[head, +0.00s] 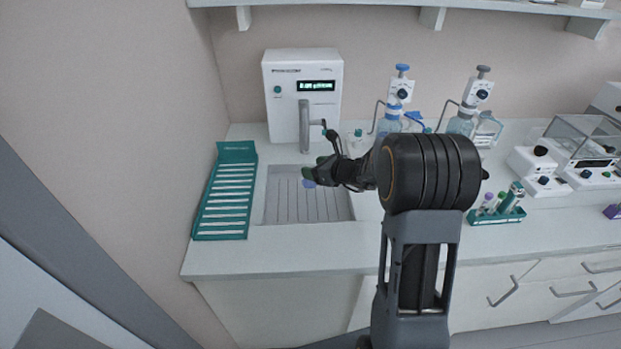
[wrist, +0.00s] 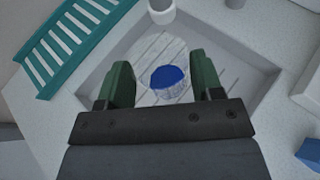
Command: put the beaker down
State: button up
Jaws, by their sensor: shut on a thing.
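The beaker (wrist: 168,78) is clear and holds blue liquid. In the wrist view it stands between the two green fingers of my gripper (wrist: 160,68), over the grooved recessed tray (wrist: 258,100). In the head view the beaker's blue (head: 309,184) shows just below my gripper (head: 316,172), above the tray (head: 340,213) in front of the white dispenser machine (head: 325,85). My gripper is shut on the beaker. I cannot tell whether its base touches the tray floor. Its clear wall is hardly visible.
A green slotted rack (head: 225,200) lies left of the tray. Bottles with dispensers (head: 392,115) stand behind my arm. A tube rack (head: 497,212) and a balance (head: 580,165) are to the right. The counter's front strip (head: 290,258) is clear.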

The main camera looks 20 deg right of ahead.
jog(key=w+f, duration=0.2)
jog(key=f, duration=0.1)
jog(key=shift+w+a+f, duration=0.1)
jog(key=shift+w+a, duration=0.25)
notch_tip(320, 180, down, 3)
jog(key=shift+w+r+p, duration=0.1)
jog(key=shift+w+p, duration=0.05)
jog(key=shift+p, duration=0.25)
jog(key=shift+f, duration=0.3)
jog(key=shift+f, duration=0.2)
jog(key=o, duration=1.1)
jog(key=shift+r, duration=0.1)
jog(key=shift+o, duration=0.2)
